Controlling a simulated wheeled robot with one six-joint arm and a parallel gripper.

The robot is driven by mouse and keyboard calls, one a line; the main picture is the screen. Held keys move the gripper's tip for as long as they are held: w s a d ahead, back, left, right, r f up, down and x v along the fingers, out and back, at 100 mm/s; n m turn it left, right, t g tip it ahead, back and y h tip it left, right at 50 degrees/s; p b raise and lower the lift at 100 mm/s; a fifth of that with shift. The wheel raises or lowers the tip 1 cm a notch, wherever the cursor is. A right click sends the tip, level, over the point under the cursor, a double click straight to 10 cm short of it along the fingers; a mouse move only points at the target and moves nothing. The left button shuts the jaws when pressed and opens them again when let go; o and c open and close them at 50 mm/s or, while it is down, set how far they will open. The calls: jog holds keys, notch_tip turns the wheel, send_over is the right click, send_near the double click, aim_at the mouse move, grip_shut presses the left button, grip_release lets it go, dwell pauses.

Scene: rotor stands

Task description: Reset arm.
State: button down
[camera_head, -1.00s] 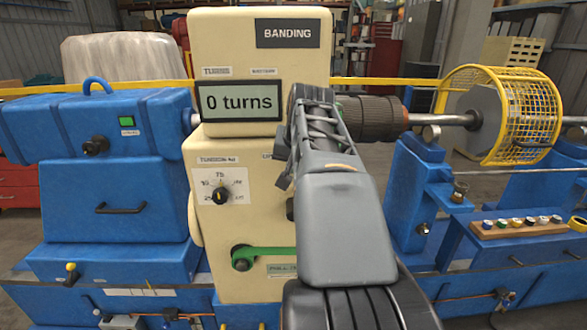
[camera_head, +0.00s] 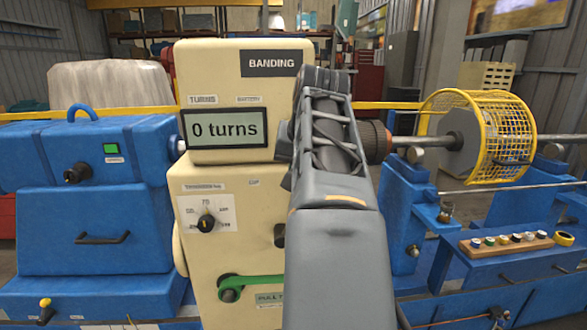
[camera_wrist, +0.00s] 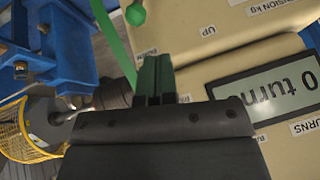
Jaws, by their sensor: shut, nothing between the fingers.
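My gripper (camera_wrist: 155,78) shows in the wrist view with its two dark green fingers together and nothing between them. It is in front of the cream banding machine (camera_wrist: 205,65), beside the green lever (camera_wrist: 114,38). In the head view my raised arm hides the gripper and covers the right part of the cream machine (camera_head: 215,160). The machine's display (camera_head: 224,129) reads "0 turns", and its tension dial (camera_head: 207,222) and green lever (camera_head: 250,282) are visible.
A blue stand (camera_head: 85,225) is at left. At right a shaft carries a grey rotor inside a yellow mesh guard (camera_head: 515,135). A wooden strip (camera_head: 507,244) with several small knobs lies on the blue bench. A yellow rail runs behind.

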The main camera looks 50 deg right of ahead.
dwell(0.3)
jog(key=w+a+f+n, duration=0.1)
jog(key=a+f, duration=0.2)
jog(key=f, duration=0.5)
jog(key=w+a+f+n, duration=0.1)
jog(key=w+a+f, duration=0.15)
jog(key=f, duration=0.55)
jog(key=s+a+f+n+y, duration=0.1)
jog(key=s+a+f+n, duration=0.1)
jog(key=a+f, duration=0.3)
jog(key=s+a+f+n+g+y, duration=0.1)
jog(key=a+f+n, duration=0.4)
jog(key=a, duration=0.6)
jog(key=shift+s+a+f+y, duration=0.3)
jog(key=shift+s+a+f, duration=0.1)
jog(key=shift+s+f, duration=0.25)
